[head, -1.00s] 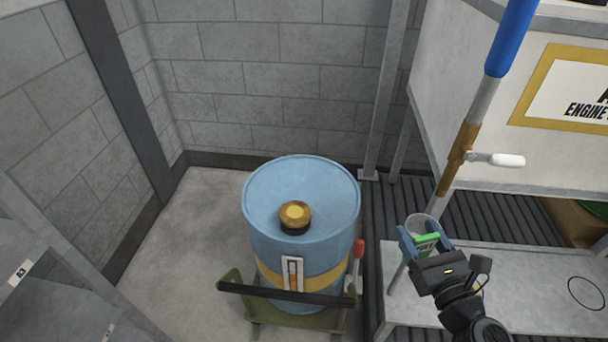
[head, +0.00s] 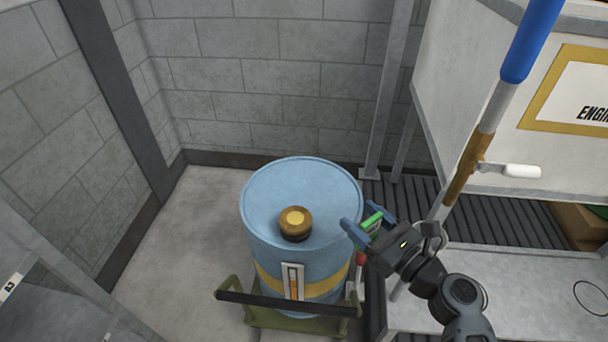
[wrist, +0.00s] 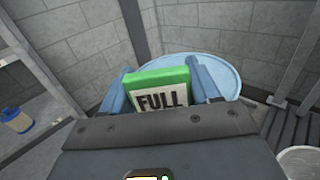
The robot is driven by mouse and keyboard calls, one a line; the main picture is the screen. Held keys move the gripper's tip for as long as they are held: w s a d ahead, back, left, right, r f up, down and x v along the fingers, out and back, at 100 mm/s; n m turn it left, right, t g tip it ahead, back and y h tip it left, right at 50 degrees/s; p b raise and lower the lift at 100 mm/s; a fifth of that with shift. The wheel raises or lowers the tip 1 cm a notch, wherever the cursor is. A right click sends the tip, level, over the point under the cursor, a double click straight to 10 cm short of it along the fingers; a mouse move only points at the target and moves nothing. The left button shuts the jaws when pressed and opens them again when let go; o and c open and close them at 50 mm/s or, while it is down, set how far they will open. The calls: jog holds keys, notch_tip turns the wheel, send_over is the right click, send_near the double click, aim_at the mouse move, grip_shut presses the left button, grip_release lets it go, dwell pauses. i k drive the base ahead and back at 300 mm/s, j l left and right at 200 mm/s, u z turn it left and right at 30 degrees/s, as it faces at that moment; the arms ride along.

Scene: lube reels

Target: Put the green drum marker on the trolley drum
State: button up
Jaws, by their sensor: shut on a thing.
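The green drum marker (wrist: 158,86) has a green top and a white face reading "FULL". My gripper (head: 362,228) is shut on it, with a blue finger on each side in the wrist view (wrist: 157,88). In the head view the marker (head: 371,222) shows as a small green strip between the fingers. The trolley drum (head: 300,250) is blue with a yellow band and stands upright on a green trolley (head: 255,317). My gripper is beside the drum's right rim in the head view. The drum's top also shows behind the marker in the wrist view (wrist: 222,72).
A brown and yellow cap (head: 295,222) sits on the drum top, with bare lid around it. A black handle bar (head: 285,304) crosses the drum's front. A blue-handled pole (head: 530,40) and a grey bench (head: 540,295) are at right.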

aim_at(304, 180)
jog(key=i, duration=0.85)
